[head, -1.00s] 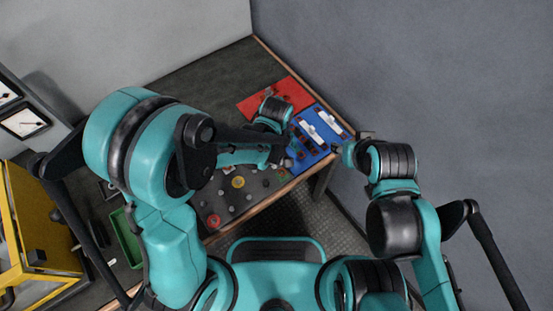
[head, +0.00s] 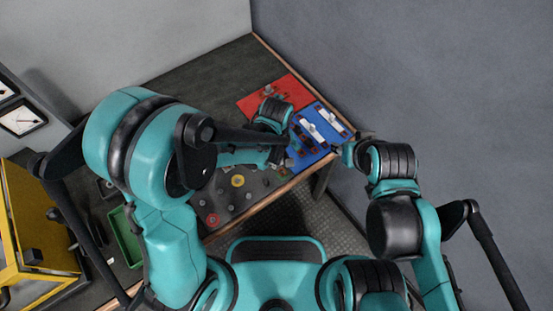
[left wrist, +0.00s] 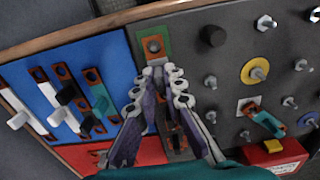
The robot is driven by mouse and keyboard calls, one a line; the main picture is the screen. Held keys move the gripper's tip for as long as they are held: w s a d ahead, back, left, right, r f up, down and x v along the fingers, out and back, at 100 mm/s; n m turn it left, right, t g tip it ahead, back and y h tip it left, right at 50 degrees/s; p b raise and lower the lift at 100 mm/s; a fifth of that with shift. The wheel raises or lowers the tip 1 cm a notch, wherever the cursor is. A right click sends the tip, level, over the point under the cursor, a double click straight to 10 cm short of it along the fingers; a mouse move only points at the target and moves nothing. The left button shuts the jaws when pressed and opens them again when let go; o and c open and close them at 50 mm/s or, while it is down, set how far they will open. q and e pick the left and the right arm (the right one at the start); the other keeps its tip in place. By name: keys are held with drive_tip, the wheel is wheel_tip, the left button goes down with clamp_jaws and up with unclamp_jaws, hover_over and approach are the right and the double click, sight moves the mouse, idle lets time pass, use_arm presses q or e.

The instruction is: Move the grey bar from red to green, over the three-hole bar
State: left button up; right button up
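In the left wrist view my left gripper (left wrist: 160,74) points down at a strip of the panel, its two fingers apart with a gap between the tips. Beyond the tips is a green patch (left wrist: 168,45) with a copper-coloured piece (left wrist: 154,46) that has a hole. A copper-coloured piece with dark fittings (left wrist: 177,138) shows between the fingers. A red area (left wrist: 90,160) lies at the lower left, partly behind the left finger. I cannot make out the grey bar or the three-hole bar with certainty. My right gripper (head: 340,149) is small near the table's right edge; its fingers are unclear.
A blue mat (head: 297,147) holds white bars (head: 311,133) and copper-coloured pieces. A red mat (head: 285,88) lies behind it. A dark panel (left wrist: 225,75) carries several studs, yellow and red parts. A green tray (head: 125,238) stands left.

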use_arm(q)
drive_tip(key=o, duration=0.4)
drive_tip(key=shift+c, duration=0.2)
drive_tip(key=shift+r, duration=0.15)
wheel_tip(320, 180, up, 12)
drive_tip(key=s+a+r+m+t, duration=0.2)
drive_tip(key=a+m+t, duration=0.1)
drive_tip(key=a, duration=0.6)
drive_tip(key=s+a+r+m+t, duration=0.3)
drive_tip(key=a+m+t, duration=0.1)
drive_tip(key=a, duration=0.5)
drive_tip(key=shift+s+d+r, duration=0.1)
